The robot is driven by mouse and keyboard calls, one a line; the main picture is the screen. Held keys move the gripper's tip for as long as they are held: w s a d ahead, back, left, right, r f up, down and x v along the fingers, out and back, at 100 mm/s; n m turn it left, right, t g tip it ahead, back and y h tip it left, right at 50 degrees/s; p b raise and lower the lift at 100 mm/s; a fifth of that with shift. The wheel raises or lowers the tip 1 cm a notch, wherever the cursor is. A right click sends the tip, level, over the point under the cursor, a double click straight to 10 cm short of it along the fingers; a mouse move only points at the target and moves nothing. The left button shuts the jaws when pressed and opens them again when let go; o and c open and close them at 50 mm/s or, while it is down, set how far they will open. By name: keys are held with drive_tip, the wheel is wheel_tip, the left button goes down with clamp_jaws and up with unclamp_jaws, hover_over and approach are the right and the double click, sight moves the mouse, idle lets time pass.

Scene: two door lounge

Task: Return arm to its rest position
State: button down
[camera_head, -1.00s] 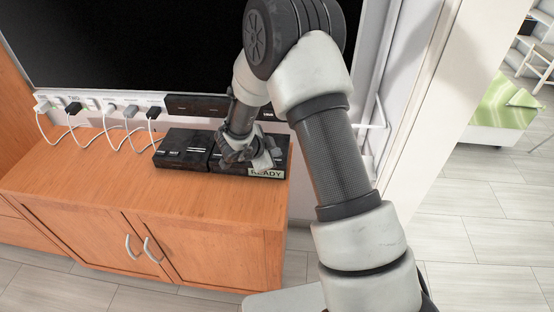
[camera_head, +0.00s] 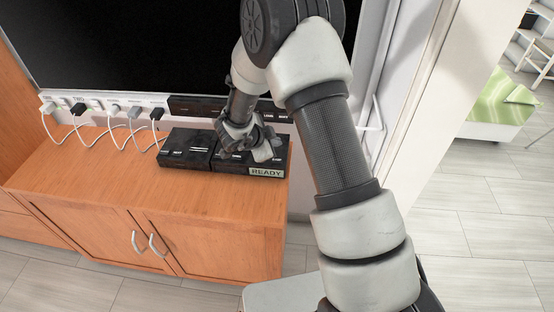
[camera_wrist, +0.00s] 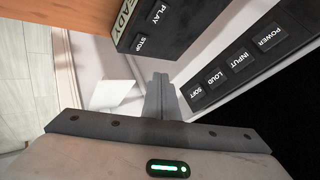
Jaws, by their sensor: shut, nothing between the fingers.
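My arm reaches over the wooden cabinet in the head view. My gripper (camera_head: 264,150) hangs just above or beside the right-hand black box, partly covering its top; the exact gap cannot be told there. In the wrist view, my gripper's fingers (camera_wrist: 160,94) are together with nothing between them. The black box (camera_head: 228,167) carries a READY label (camera_head: 267,172). Its PLAY and STOP buttons show close to the fingers in the wrist view (camera_wrist: 160,30), with no contact visible.
A second black box (camera_head: 186,149) stands to the left on the cabinet (camera_head: 100,180). A button panel (camera_wrist: 245,58) with POWER, INPUT, LOUD and SOFT lies near my fingers. A large screen (camera_head: 130,45) and plugged white cables (camera_head: 90,135) are behind. Open floor (camera_head: 480,235) lies right.

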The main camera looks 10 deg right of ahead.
drive_tip(key=shift+r, duration=0.1)
drive_tip(key=w+a+r+n+t+y+p, duration=0.1)
drive_tip(key=a+r+n+t+y, duration=0.15)
drive_tip(key=r, duration=0.75)
drive_tip(key=w+a+r+n+t+y+p, duration=0.1)
drive_tip(key=a+r+n+y, duration=0.25)
drive_tip(key=r, duration=0.75)
drive_tip(key=s+a+r+n+y+p, duration=0.1)
drive_tip(key=s+a+r+n+y, duration=0.1)
drive_tip(key=s+r+n, duration=0.35)
drive_tip(key=s+d+r+n+g+p, duration=0.1)
drive_tip(key=s+d+r+n, duration=0.1)
drive_tip(key=s, duration=0.7)
drive_tip(key=s+d+r+n+g+h+p, duration=0.1)
drive_tip(key=s+d+r+n+g, duration=0.1)
drive_tip(key=s, duration=0.8)
drive_tip(key=s+d+r+n+g+p, duration=0.1)
drive_tip(key=s+d+r, duration=0.3)
drive_tip(key=s, duration=0.6)
drive_tip(key=shift+s+d+n+g+h, duration=0.2)
drive_tip(key=shift+d+n+g+h, duration=0.2)
drive_tip(key=shift+d+n, duration=0.1)
